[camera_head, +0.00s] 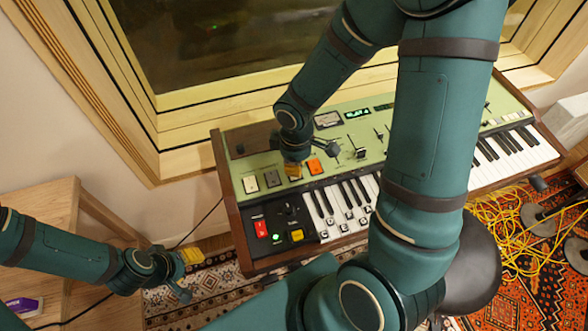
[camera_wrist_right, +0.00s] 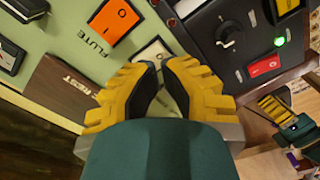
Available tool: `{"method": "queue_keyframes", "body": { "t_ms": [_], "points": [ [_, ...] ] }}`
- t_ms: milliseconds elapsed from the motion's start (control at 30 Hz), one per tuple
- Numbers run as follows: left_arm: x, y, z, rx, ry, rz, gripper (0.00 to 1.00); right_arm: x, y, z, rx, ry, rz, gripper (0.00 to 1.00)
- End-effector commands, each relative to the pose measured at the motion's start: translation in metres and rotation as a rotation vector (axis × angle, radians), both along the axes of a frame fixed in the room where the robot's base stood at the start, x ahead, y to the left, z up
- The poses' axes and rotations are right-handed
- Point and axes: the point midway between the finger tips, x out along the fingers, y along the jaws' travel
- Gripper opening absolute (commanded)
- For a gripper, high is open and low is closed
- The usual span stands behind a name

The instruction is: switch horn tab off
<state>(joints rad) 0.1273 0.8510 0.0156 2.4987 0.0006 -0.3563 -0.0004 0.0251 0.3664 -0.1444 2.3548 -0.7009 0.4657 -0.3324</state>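In the head view, several rocker tabs sit on the organ's green panel. A grey-white tab (camera_head: 250,184) and a darker tab (camera_head: 272,179) stand left of an orange tab (camera_head: 314,166). My right gripper (camera_head: 293,171) is over the row, just left of the orange tab. In the right wrist view, its yellow fingers (camera_wrist_right: 161,68) converge over a pale tab (camera_wrist_right: 154,51), partly hiding it; contact is unclear. The orange tab there is labelled FLUTE; I cannot read a HORN label. My left gripper (camera_head: 191,256) is low, left of the organ, apart from it.
A black panel with a red switch (camera_head: 261,228), a knob and a yellow button lies just in front of the tabs. The white keys (camera_head: 345,213) run right. A wooden table (camera_head: 45,200) stands left. Yellow cable (camera_head: 520,230) and a dark stool (camera_head: 475,270) are at right.

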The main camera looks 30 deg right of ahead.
Motion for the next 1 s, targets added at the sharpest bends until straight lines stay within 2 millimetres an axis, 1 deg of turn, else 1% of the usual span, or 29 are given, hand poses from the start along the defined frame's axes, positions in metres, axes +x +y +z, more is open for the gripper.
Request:
{"method": "queue_keyframes", "body": {
  "t_ms": [367, 1000],
  "points": [
    [0.0, 0.0, -0.0002, 0.0, 0.0, 0.0, 0.47, 0.0, 0.0, -0.0003, 0.0, 0.0, 0.0, 0.0],
    [0.0, 0.0, -0.0061, 0.0, 0.0, 0.0, 0.47, -0.0001, 0.0001, -0.0091, -0.001, 0.001, 0.0, 0.0]
  ]
}}
